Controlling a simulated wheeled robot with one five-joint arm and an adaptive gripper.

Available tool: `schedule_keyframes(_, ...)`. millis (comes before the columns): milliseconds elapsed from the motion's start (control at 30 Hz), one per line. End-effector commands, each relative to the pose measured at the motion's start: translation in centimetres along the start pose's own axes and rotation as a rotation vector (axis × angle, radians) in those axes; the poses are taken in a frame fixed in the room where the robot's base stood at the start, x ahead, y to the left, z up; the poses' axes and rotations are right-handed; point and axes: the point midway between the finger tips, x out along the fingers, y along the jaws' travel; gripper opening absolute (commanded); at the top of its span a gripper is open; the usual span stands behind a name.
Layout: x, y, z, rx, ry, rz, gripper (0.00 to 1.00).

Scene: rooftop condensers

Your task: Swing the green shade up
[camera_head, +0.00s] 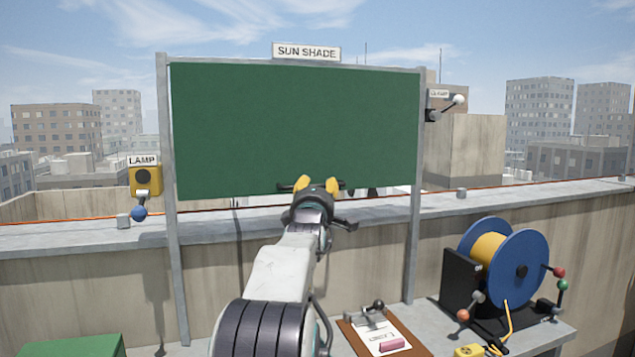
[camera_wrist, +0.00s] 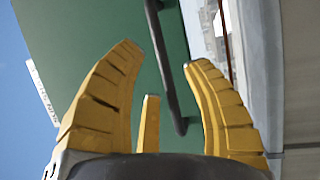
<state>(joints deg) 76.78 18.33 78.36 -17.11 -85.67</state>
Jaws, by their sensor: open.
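The green shade (camera_head: 295,125) hangs in a grey metal frame (camera_head: 165,130) under a "SUN SHADE" sign (camera_head: 306,51). It fills most of the frame, and its lower edge slants slightly. My gripper (camera_head: 316,185) is at the shade's lower edge, right of its middle, with its yellow fingers spread. In the wrist view, the shade (camera_wrist: 100,30) lies beyond the open fingers (camera_wrist: 160,60). A dark bar handle (camera_wrist: 166,60) on the shade shows in the gap between the fingers. I cannot tell whether a finger touches it. My gripper hides most of the handle in the head view.
A yellow lamp box (camera_head: 146,180) with a blue-knobbed lever is left of the frame. A white-knobbed lever (camera_head: 447,106) is at the right post. A blue reel (camera_head: 512,265), a clipboard (camera_head: 385,335) and a green box (camera_head: 75,346) are below. A parapet (camera_head: 490,200) runs behind.

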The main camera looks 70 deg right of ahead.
Motion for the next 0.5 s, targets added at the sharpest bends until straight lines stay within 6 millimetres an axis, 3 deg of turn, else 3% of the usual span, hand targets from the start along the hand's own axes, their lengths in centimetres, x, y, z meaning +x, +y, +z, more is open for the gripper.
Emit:
schedule_keyframes(200,2.0,0.1,-0.1,0.001,0.001,-0.001,0.45)
schedule_keyframes(500,3.0,0.0,-0.1,0.001,0.001,0.0,0.45)
